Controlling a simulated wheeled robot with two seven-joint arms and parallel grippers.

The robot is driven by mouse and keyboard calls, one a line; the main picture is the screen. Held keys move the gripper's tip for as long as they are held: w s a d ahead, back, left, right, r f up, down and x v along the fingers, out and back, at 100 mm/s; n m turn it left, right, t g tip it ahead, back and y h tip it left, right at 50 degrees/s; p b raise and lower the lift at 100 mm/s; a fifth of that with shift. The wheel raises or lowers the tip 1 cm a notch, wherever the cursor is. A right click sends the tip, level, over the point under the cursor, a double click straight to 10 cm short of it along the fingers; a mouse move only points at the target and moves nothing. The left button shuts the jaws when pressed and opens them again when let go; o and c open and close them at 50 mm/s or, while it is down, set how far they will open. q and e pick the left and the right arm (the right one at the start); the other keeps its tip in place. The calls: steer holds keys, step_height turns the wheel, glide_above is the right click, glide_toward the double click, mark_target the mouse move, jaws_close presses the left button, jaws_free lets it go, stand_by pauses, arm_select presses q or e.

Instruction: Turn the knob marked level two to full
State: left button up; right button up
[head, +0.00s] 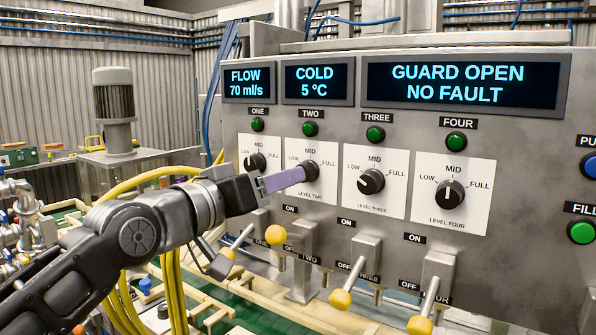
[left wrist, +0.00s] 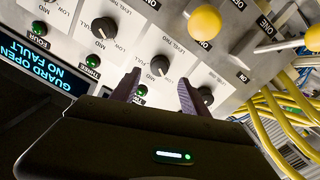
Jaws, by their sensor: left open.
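The level two knob (head: 311,169) is a black dial on a white plate marked LOW, MID and FULL, and the purple fingers partly cover it in the head view. In the left wrist view the knob (left wrist: 160,66) lies in the gap between the two fingers. I cannot tell exactly where its pointer stands. My left gripper (head: 301,175) is open, its fingertips close to the panel at this knob. In the left wrist view my left gripper (left wrist: 158,84) has one finger on each side of the knob; contact is not clear. My right gripper is not in view.
Knob one (head: 255,162) is close on the left and knob three (head: 371,181) on the right; knob four (head: 450,194) is farther right. Yellow-tipped levers (head: 341,299) stick out below. The display (head: 464,83) reads GUARD OPEN, NO FAULT. Yellow hoses (head: 122,190) hang behind my left arm.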

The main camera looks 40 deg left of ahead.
arm_select(q)
steer(key=w+p, duration=0.2)
steer(key=w, duration=0.4)
steer(key=shift+d, duration=0.1)
steer(key=shift+c, duration=0.2)
jaws_close()
